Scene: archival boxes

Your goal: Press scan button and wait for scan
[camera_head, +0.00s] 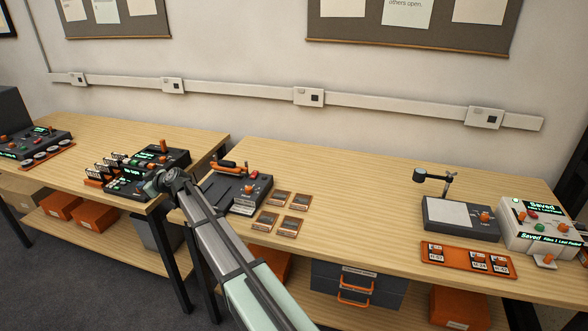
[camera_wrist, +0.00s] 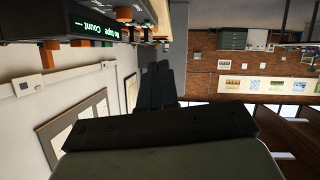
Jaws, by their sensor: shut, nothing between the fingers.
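My gripper (camera_head: 165,181) is at the right end of the left table, in front of a dark device with green displays (camera_head: 128,183). In the wrist view its dark fingers (camera_wrist: 161,84) are together with nothing between them. The same device shows at the upper left of the wrist view (camera_wrist: 75,28), reading "No tape" and "Count". At the right, a grey flatbed with a lamp-like head (camera_head: 461,218) stands beside a pale box (camera_head: 541,228) with red, green and orange controls. The box's displays read "Saved". No control is legibly marked as the scan button. My gripper is far from the pale box.
A dark machine with an orange lever (camera_head: 238,190) stands right of my gripper, beside several small dark cards (camera_head: 290,228). An orange tray (camera_head: 455,255) with small labelled items lies before the flatbed. The right table's middle (camera_head: 365,190) is clear. A gap separates the tables.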

